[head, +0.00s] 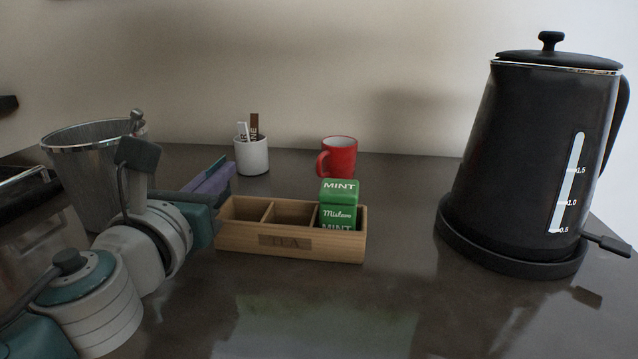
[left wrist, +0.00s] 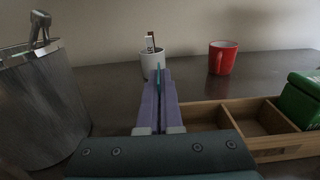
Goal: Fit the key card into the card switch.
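My left gripper (head: 214,174) has purple fingers and is left of the tea box, above the counter, pointing to the back. A thin teal edge, which I take for the key card (left wrist: 159,80), shows between its fingers in the left wrist view. The fingers are close together on it, and it sticks out slightly past them in the head view (head: 218,162). Most of the card is hidden by the fingers. I cannot make out a card switch in either view. My right gripper is not in view.
A wooden tea box (head: 230,243) with green mint packets (head: 340,212) stands in the middle. Behind are a white cup (head: 252,158) with sticks and a red mug (head: 339,157). A metal bucket (head: 80,150) is left, a black kettle (head: 520,150) right. The front counter is clear.

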